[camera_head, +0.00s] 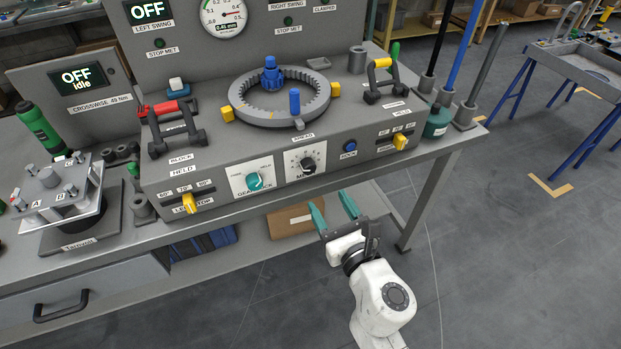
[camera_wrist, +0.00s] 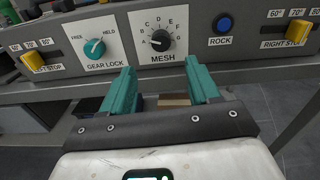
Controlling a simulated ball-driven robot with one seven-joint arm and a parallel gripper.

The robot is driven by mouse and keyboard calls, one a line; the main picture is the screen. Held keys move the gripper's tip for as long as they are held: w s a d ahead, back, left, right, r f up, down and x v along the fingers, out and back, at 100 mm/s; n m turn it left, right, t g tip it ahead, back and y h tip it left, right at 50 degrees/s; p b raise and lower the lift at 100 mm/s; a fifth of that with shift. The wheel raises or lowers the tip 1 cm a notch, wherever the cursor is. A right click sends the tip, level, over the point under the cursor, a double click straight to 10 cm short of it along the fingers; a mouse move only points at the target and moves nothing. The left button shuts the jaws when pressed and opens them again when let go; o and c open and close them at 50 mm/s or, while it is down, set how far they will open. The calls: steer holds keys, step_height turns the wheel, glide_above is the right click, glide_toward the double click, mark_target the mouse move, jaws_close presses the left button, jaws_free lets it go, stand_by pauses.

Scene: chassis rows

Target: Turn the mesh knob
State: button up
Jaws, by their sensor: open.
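The mesh knob (camera_head: 308,165) is a black dial on a white plate on the front of the grey chassis. In the wrist view the mesh knob (camera_wrist: 160,41) sits above the "MESH" label with letters around it, and its white pointer mark is on the left side. My gripper (camera_head: 333,212) is in front of and below the panel, apart from the knob. In the wrist view its two teal fingers (camera_wrist: 161,80) are spread with nothing between them, below the knob plate. The knob is not hidden.
The teal gear lock knob (camera_head: 254,181) is left of the mesh knob, and the blue rock button (camera_head: 350,147) is right. Yellow stop sliders (camera_head: 189,203) (camera_head: 400,142) sit at both panel ends. The bench edge and a lower shelf with a cardboard box (camera_head: 296,220) lie below.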

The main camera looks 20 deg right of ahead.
mark_target(310, 170)
steer(key=w, duration=0.9)
steer(key=shift+w, duration=0.3)
steer(key=shift+c, duration=0.2)
steer(key=c, duration=1)
